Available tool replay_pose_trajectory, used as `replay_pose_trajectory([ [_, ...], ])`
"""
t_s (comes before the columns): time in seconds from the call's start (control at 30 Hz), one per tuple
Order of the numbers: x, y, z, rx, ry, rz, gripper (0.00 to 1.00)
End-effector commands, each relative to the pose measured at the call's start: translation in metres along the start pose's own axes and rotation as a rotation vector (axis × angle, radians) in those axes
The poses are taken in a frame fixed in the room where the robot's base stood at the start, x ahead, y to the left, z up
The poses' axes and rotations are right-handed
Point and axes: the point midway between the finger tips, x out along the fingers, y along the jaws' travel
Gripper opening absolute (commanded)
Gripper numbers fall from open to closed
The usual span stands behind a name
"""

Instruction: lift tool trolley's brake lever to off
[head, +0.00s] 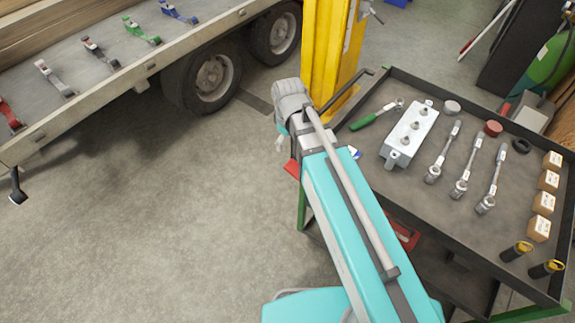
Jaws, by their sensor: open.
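The tool trolley (450,215) stands at the right, with a dark top tray, green legs and a black push handle (345,97) at its far left corner. My teal arm reaches up from the bottom middle and covers part of the trolley's left side. A small red piece (291,169) shows just left of my arm, by the trolley's left edge; I cannot tell whether it is the brake lever. I cannot make out the lever or its position elsewhere. My gripper does not show; the end of my arm is hidden behind its upper joint.
The tray holds a grey valve block (409,134), a green-handled tool (376,115), several wrenches and small boxes. A yellow post (330,55) stands behind the trolley. A trailer (130,65) with coloured straps is at upper left. The floor (150,230) at left is clear.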

Motion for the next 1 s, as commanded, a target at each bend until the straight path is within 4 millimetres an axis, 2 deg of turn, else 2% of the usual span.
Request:
replay_pose_trajectory([
  [0.03,0.009,0.000,0.000,0.000,0.000,0.000,1.00],
  [1.0,0.083,0.001,0.001,0.002,0.000,0.000,1.00],
])
